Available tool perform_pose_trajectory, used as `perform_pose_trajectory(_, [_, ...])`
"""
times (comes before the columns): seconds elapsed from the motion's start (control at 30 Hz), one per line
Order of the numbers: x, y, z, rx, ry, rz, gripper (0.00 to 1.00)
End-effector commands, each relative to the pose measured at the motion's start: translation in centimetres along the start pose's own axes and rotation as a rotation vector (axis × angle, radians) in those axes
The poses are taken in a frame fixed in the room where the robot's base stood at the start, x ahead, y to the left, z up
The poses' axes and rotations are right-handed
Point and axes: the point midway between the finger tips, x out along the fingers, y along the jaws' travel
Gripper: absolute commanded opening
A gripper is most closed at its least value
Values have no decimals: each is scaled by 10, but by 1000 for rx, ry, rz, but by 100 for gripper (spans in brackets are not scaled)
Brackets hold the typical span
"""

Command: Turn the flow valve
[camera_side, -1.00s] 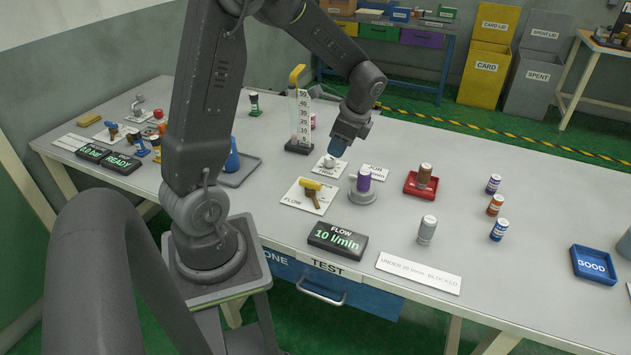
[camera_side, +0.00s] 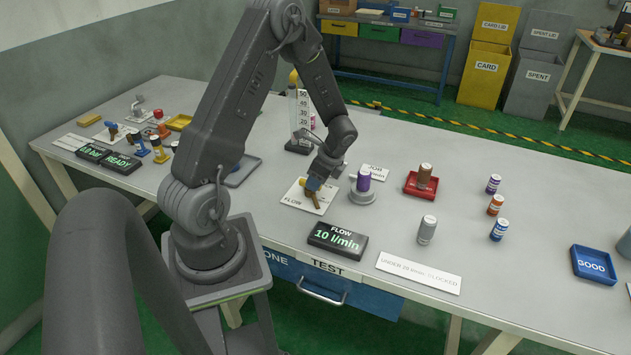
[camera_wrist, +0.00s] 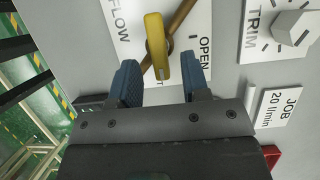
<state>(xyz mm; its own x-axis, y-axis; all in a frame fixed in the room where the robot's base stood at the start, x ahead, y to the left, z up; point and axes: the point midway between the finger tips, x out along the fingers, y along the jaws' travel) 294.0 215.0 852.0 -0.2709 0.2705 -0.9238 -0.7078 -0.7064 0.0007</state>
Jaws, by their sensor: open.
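The flow valve has a yellow handle (camera_wrist: 157,48) on a brown pipe piece, mounted on a white plate marked FLOW and OPEN (camera_wrist: 205,22). In the wrist view the handle stands between the two blue fingers of my gripper (camera_wrist: 161,80), with gaps on both sides. The fingers are open. In the side view my gripper (camera_side: 314,184) is down over the valve plate (camera_side: 295,200) and hides most of the handle. The flow display (camera_side: 338,239) reads 10 l/min.
The TRIM knob (camera_wrist: 296,27) and the JOB 20 l/min card (camera_wrist: 277,106) are right of the valve in the wrist view. A purple-banded cartridge (camera_side: 364,178) stands close to the right of my gripper. A red tray (camera_side: 421,185) lies beyond.

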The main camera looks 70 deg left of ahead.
Motion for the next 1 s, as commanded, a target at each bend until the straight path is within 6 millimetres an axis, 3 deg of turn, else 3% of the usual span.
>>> perform_pose_trajectory(0.17, [12,0,0,-2,1,0,43])
perform_pose_trajectory(0.47, [13,0,0,-1,1,0,42])
perform_pose_trajectory(0.9, [13,0,0,-1,0,0,0])
perform_pose_trajectory(1.0, [13,0,0,-1,0,0,0])
